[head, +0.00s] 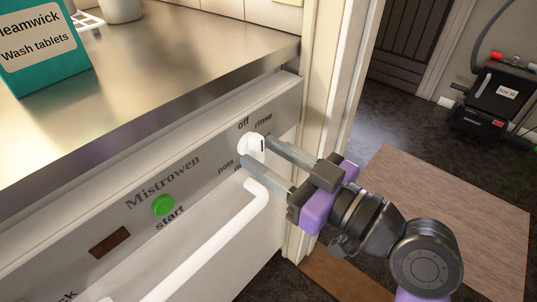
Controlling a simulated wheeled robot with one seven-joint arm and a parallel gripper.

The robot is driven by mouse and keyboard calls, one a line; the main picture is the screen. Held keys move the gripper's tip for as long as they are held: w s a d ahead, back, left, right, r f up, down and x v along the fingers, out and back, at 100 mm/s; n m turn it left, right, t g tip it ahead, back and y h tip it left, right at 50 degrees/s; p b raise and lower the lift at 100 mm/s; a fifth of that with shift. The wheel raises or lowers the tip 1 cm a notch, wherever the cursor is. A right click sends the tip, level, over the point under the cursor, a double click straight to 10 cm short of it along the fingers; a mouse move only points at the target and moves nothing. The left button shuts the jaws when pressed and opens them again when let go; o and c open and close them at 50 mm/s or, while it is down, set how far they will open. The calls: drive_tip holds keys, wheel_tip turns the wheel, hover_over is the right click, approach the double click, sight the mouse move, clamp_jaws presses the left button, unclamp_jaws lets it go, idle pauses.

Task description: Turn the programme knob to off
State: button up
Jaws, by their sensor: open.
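The programme knob (249,146) is a white round knob on the light grey Mistrowen front panel. The labels "off" and "rinse" are above it, and "pots" and a partly hidden label are below it. A short dark mark shows on the knob's right side; I cannot tell which label it is set to. My gripper (257,152) is open, with one grey finger at the knob's upper right and the other at its lower left. The fingertips are close around the knob; I cannot tell whether they touch it.
A green start button (163,205) and a dark display (110,242) are further left on the panel. A white bar handle (215,237) runs just below. The steel worktop (180,75) above holds a teal wash tablets box (45,45). A door frame stands close on the right.

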drive_tip(key=p+v, duration=0.1)
drive_tip(key=v, duration=0.6)
drive_tip(key=shift+s+d, duration=0.25)
drive_tip(key=shift+d, duration=0.1)
